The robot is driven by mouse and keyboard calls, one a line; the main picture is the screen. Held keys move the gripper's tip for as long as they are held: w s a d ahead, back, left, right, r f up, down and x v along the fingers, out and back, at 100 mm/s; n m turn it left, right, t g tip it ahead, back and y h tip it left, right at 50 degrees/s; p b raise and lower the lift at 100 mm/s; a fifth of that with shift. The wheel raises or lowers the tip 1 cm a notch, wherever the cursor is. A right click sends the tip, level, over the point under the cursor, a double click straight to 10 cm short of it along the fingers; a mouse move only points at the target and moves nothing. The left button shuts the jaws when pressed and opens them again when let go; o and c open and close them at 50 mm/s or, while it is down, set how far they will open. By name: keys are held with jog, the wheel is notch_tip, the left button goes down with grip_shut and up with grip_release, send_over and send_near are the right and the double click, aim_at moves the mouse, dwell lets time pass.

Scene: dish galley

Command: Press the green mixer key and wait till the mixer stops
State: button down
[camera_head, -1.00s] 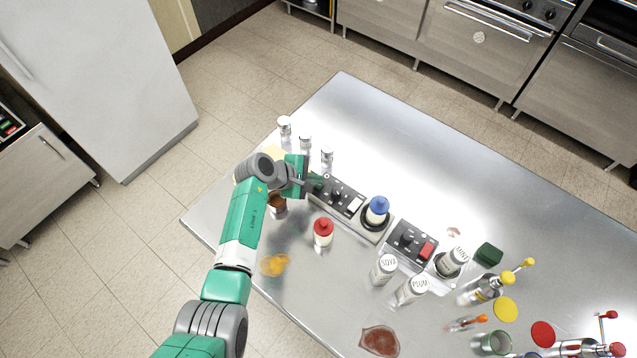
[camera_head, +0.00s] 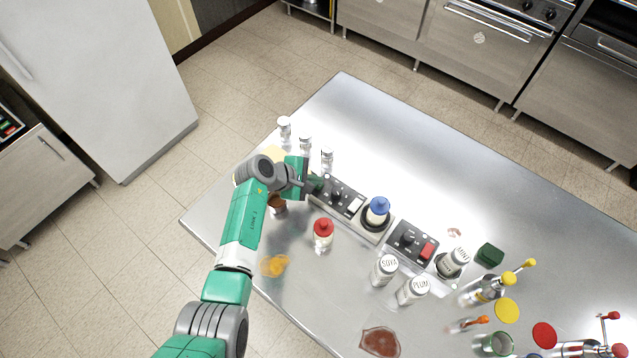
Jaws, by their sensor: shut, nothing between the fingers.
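The mixer (camera_head: 372,233) stands on the steel table with a black control panel (camera_head: 340,195) at its left end. A bottle with a blue cap (camera_head: 379,205) stands upright on its round seat. My gripper (camera_head: 316,184) is shut and empty, with its fingertips at the left end of this panel. The green key is not clearly visible there. The fingers cover that spot, and I cannot tell whether they touch or press it. A pale key (camera_head: 355,205) shows farther right on the panel. I cannot tell whether the mixer is running.
A red-capped bottle (camera_head: 323,234) is just in front of the mixer. Several white-capped jars (camera_head: 305,144) stand behind my gripper. The table's back middle is clear.

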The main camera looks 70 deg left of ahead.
dwell(0.4)
jog(key=shift+r+p, duration=0.75)
jog(key=shift+p, duration=0.15)
jog(key=shift+r, duration=0.1)
notch_tip(320, 180, up, 5)
jog(key=p, duration=0.5)
dwell(0.4)
